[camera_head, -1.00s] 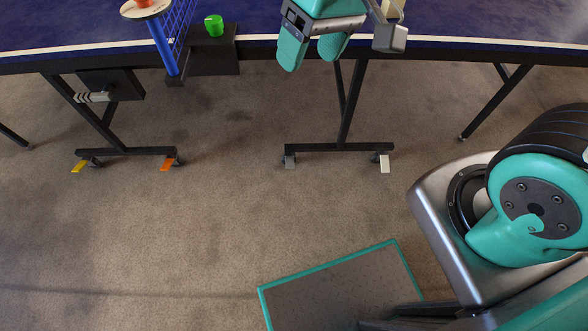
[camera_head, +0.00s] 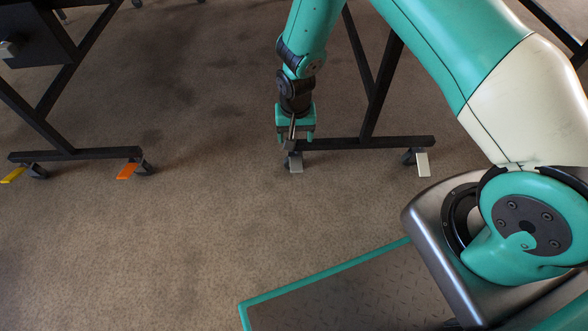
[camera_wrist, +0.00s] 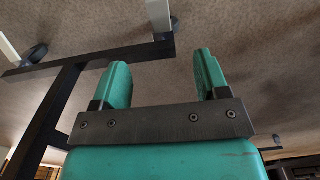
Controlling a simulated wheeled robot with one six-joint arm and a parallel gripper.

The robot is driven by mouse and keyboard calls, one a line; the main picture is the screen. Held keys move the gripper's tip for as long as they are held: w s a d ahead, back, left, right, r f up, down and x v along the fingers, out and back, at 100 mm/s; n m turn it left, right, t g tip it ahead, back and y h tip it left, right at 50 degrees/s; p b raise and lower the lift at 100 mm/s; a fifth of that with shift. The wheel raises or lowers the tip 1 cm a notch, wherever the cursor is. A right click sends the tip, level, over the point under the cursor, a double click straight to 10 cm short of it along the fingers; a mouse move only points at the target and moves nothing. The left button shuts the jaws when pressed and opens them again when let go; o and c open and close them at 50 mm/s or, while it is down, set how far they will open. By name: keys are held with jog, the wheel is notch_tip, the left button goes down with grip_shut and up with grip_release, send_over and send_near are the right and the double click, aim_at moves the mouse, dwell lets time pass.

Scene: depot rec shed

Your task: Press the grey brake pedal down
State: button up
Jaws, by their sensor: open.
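The grey brake pedal (camera_head: 296,164) is a small flat plate by the caster at the left end of the right-hand table leg's foot bar, near the floor. My gripper (camera_head: 295,138) points down just above and behind it in the head view, open and empty. The pedal also shows in the wrist view (camera_wrist: 158,14), beyond the gap between my two teal fingers (camera_wrist: 160,62). I see no finger touching the pedal, though the exact height gap is hard to tell.
A white pedal (camera_head: 422,164) sits at the other end of the same foot bar (camera_head: 365,143). An orange pedal (camera_head: 127,171) and a yellow pedal (camera_head: 12,175) are on the left table leg's foot. The carpet (camera_head: 200,230) in front is clear.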

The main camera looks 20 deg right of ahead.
aim_at(296, 168)
jog(key=f+b, duration=0.3)
jog(key=f, duration=0.2)
jog(key=f+b, duration=0.2)
jog(key=f, duration=0.4)
jog(key=f+b, duration=0.3)
jog(key=f, duration=0.3)
jog(key=shift+d+f+b, duration=0.2)
jog(key=shift+d+b, duration=0.05)
jog(key=shift+b, duration=0.05)
jog(key=shift+c, duration=0.5)
